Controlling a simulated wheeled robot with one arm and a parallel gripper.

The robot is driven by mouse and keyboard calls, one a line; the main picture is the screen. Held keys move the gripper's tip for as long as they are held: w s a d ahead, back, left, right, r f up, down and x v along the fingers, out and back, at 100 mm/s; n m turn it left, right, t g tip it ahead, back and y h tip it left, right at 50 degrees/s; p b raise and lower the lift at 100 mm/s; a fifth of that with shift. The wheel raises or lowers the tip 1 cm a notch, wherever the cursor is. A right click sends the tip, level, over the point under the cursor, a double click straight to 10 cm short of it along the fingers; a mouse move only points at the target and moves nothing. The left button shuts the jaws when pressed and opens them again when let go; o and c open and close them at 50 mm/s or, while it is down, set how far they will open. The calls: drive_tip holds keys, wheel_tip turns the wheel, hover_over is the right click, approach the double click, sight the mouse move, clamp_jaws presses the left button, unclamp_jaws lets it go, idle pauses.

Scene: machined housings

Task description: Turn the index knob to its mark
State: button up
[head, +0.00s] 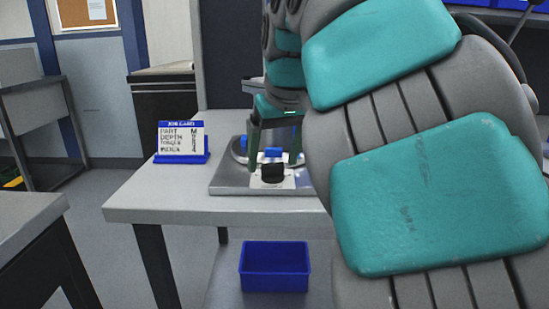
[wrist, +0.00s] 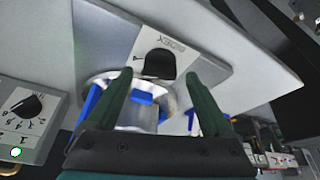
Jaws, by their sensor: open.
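The index knob (head: 272,173) is a black knob on a pale plate on the grey fixture base. In the wrist view the knob (wrist: 159,65) sits on its plate (wrist: 182,44), which bears the lettering INDEX. The knob's mark cannot be made out. My gripper (head: 273,164) is open, its dark green fingers pointing down close to the knob. In the wrist view my gripper (wrist: 159,74) has one fingertip on each side of the knob, with gaps between. I cannot tell whether the tips are level with the knob.
A round metal housing (wrist: 103,80) with blue parts lies beside the knob plate. A grey box with a numbered dial (wrist: 28,107) shows at left. A job card (head: 181,138) stands on the bench (head: 150,197). A blue bin (head: 274,265) sits below. My arm hides the right side.

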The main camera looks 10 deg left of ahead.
drive_tip(key=p+v, duration=0.2)
drive_tip(key=v, duration=0.5)
idle(0.3)
